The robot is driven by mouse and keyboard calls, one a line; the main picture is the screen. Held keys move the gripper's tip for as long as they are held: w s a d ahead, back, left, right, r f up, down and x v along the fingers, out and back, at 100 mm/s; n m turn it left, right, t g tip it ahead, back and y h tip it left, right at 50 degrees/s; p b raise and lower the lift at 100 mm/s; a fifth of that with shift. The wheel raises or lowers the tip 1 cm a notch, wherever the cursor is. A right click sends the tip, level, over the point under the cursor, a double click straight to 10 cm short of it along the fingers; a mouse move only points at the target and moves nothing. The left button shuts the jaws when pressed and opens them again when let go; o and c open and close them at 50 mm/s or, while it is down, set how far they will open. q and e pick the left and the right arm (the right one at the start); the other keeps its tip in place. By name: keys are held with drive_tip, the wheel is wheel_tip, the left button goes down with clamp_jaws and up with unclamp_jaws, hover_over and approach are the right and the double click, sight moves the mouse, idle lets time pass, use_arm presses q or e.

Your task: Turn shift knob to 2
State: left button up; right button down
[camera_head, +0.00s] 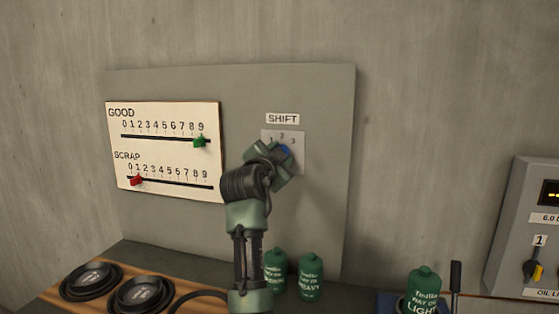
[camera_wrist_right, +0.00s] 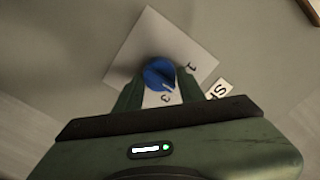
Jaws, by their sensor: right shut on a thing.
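The blue shift knob (camera_head: 285,149) sits on a light square plate (camera_head: 298,160) under the SHIFT label (camera_head: 282,118). The plate carries 1, 2 and 3 in an arc above the knob. My right gripper (camera_head: 276,158) is at the knob and partly covers it. In the right wrist view the green fingers (camera_wrist_right: 160,92) stand on both sides of the knob (camera_wrist_right: 158,71), shut on it. The knob's white mark (camera_wrist_right: 168,87) points roughly towards the 3 there; the 2 is hidden behind a finger. My left gripper is not in view.
A white GOOD and SCRAP slider board (camera_head: 165,150) is left of my arm. A control box (camera_head: 530,225) is at the far right.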

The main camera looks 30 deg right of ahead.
idle(0.3)
drive_tip(key=c, duration=0.9)
unclamp_jaws()
drive_tip(key=b+v, duration=0.2)
drive_tip(key=v, duration=0.5)
drive_tip(key=shift+s+a, duration=0.2)
drive_tip(key=shift+a, duration=0.1)
